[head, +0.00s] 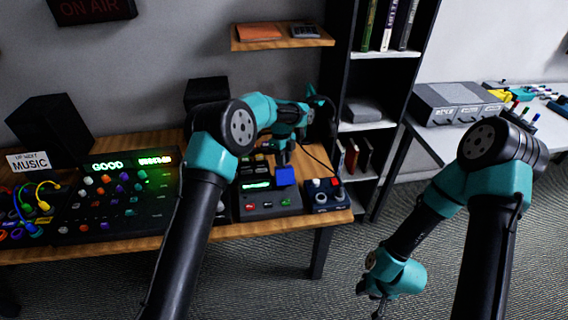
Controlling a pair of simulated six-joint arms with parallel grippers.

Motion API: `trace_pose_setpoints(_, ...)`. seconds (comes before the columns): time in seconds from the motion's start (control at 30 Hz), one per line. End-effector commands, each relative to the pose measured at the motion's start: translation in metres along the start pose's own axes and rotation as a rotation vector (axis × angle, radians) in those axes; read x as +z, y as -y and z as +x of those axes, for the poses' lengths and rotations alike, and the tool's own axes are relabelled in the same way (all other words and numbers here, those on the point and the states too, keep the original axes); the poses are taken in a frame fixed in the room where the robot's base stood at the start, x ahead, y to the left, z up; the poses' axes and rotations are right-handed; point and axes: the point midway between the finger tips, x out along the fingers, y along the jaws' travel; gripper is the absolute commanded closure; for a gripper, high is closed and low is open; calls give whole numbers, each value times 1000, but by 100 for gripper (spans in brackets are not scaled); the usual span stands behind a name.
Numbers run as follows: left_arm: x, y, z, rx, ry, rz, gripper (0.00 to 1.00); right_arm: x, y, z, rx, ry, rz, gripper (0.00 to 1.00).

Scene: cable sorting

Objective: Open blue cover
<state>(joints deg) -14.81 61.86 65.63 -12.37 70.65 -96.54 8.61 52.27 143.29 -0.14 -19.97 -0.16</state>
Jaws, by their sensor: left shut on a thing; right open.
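The blue cover (286,176) is a small bright blue piece at the back right of a black device (268,205) with a green display and colored buttons, on the wooden desk. My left gripper (283,160) points down at the cover from above and is shut on it; its fingertips are small and partly hidden. I cannot tell how far the cover is tilted. My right gripper (379,302) is open and empty, hanging low over the carpet right of the desk.
A mixing console (115,205) with colored knobs and a green display stands left, with colored cables (38,205) beside it. A small box with knobs (325,197) sits right of the device. A black shelf (375,100) stands behind; a white table (450,135) is at right.

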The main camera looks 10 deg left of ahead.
Motion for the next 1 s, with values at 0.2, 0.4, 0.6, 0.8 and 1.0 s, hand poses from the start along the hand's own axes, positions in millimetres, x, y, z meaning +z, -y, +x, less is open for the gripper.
trace_pose_setpoints(0.2, 6, 7, 1, -1, 1, 1, 100, 0, 0, 0, 0, 0, 0, 57)
trace_pose_setpoints(0.4, 8, 8, 1, 0, 1, 2, 100, 0, 0, 0, 0, 0, 0, 57)
trace_pose_setpoints(0.6, 7, 8, 2, 0, 0, 2, 100, 0, 0, 0, 0, 0, 0, 57)
trace_pose_setpoints(0.8, 7, 8, 2, 1, 0, 1, 68, 0, 0, 0, 0, 0, 0, 57)
trace_pose_setpoints(1.0, 7, 8, 1, 1, 0, 1, 52, 0, 0, 0, 0, 0, 0, 57)
